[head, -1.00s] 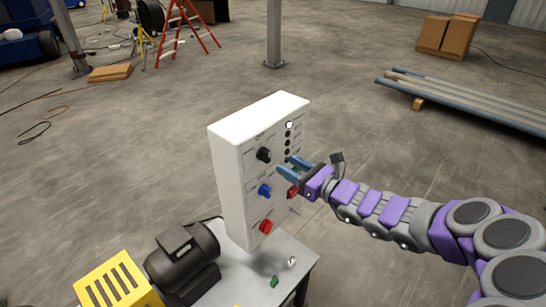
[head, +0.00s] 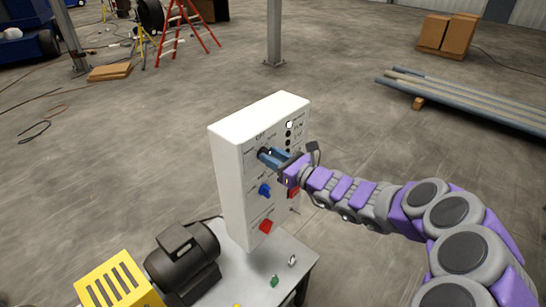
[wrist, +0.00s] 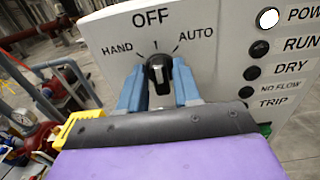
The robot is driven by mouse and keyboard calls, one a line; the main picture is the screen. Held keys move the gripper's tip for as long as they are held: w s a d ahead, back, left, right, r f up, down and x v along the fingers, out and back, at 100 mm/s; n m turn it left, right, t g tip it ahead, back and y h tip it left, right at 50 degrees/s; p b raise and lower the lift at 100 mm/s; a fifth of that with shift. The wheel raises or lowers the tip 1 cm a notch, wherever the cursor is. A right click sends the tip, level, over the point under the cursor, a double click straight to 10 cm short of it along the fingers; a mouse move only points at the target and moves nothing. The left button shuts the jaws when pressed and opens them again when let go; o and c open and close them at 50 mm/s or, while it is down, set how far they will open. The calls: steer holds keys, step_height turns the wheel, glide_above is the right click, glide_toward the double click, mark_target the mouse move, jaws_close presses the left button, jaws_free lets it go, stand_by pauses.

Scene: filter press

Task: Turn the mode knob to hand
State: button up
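The black mode knob (wrist: 159,70) is on the white panel under the labels HAND, OFF and AUTO. In the wrist view it stands about upright, under the OFF mark. HAND is to its left and AUTO to its right. My gripper (wrist: 159,88) has one blue finger on each side of the knob, close against it, and looks shut on it. In the head view my gripper (head: 268,156) reaches the upper part of the control panel (head: 231,180) from the right, and its fingers hide most of the knob.
Below the knob are a blue knob (head: 264,190) and a red knob (head: 266,226). Indicator lamps run down the panel's right side; the POWER lamp (wrist: 267,18) is white. A dark motor (head: 183,262) and a yellow guard (head: 118,284) stand left of the panel.

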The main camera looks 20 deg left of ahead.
jaws_close()
steer(key=shift+f+b, duration=0.1)
steer(key=shift+b, duration=0.4)
steer(key=n+b, duration=0.6)
steer(key=b, duration=0.1)
steer(key=n+b, duration=0.2)
steer(key=b, duration=0.2)
steer(key=shift+s+a+f+n, duration=0.15)
steer(key=shift+s+n, duration=0.15)
steer(key=shift+n, duration=0.1)
steer(key=shift+b, duration=0.35)
steer(key=shift+o, duration=1.4)
jaws_free()
